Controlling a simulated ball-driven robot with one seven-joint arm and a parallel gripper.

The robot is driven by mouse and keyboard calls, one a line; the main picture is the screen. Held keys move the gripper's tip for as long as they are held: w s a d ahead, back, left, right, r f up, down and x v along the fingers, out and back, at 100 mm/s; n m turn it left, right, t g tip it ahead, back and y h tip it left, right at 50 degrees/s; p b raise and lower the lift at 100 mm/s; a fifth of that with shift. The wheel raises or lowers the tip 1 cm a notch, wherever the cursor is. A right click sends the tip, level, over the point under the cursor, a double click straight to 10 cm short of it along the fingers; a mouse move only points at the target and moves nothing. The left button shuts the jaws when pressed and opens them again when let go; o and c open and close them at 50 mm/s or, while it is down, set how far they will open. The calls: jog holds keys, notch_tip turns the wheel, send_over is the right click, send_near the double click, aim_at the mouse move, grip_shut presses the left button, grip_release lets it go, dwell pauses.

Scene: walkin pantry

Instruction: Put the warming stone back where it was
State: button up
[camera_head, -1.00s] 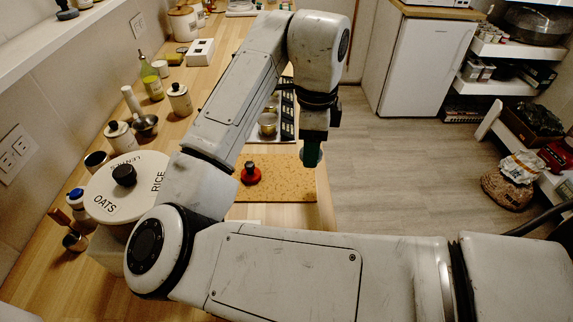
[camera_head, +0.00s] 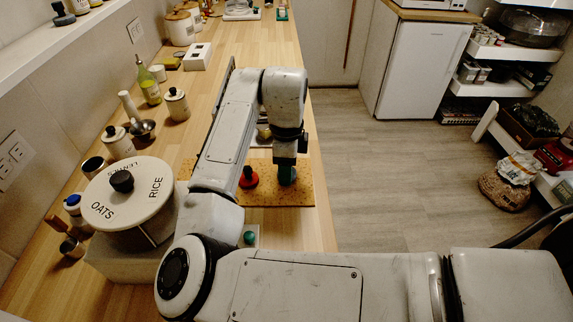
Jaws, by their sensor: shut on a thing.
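My gripper (camera_head: 286,163) points down over the right part of the cork board (camera_head: 303,196) on the wooden counter. It is shut on a small blue-green rounded thing (camera_head: 288,176), which looks like the warming stone, though the fingers hide most of it. I cannot tell whether it touches the board. A red, round-based thing with a dark knob (camera_head: 249,179) stands on the board just left of my gripper.
A green knob on a pale base (camera_head: 249,239) sits on the counter nearer than the board, close to my arm. Jars and a mortar (camera_head: 143,128) line the wall. The counter's right edge is close.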

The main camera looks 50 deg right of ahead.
jog(key=shift+f, duration=0.1)
jog(key=o, duration=1.2)
notch_tip(320, 180, up, 12)
